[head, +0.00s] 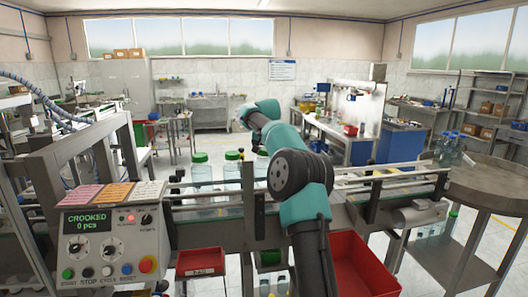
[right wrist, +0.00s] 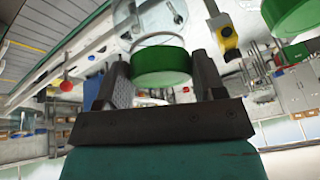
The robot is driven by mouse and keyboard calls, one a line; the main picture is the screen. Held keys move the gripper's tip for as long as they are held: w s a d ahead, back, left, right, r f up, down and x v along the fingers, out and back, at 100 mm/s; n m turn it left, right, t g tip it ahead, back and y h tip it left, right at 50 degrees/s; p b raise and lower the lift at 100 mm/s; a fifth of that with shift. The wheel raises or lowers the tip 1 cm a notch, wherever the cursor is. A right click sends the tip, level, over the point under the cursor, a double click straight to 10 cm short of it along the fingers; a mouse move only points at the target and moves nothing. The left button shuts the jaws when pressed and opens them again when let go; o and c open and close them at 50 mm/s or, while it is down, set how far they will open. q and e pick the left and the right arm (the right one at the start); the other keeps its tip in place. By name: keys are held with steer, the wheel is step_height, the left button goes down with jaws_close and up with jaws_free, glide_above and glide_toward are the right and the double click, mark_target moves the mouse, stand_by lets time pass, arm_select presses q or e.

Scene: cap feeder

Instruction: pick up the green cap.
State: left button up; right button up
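Green caps show on clear jars on the conveyor in the head view: a left cap (head: 200,157), a middle cap (head: 232,155) and a right cap (head: 262,153). In the right wrist view one green cap (right wrist: 162,66) sits between the two dark fingers of my right gripper (right wrist: 162,78). A finger stands on each side with no clear gap; I cannot tell whether they press on it. A second green cap (right wrist: 293,14) is at that view's upper right. My right forearm hides part of the conveyor and the right fingers in the head view. My left gripper is not visible.
A control box (head: 112,240) reading "CROOKED 0 pcs" stands at the front left. A small red bin (head: 201,262) and a larger red bin (head: 372,280) are below the conveyor (head: 205,238). A round metal table (head: 488,185) with bottles is at the right.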

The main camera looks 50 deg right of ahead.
mark_target(263, 148)
steer(key=c, duration=0.3)
steer(key=shift+c, duration=0.2)
steer(key=shift+r, duration=0.15)
steer(key=shift+r, duration=1.65)
steer(key=s+a+r, duration=0.1)
steer(key=s+a, duration=0.9)
steer(key=a, duration=0.2)
steer(key=shift+s+r, duration=0.2)
steer(key=shift+s, duration=0.1)
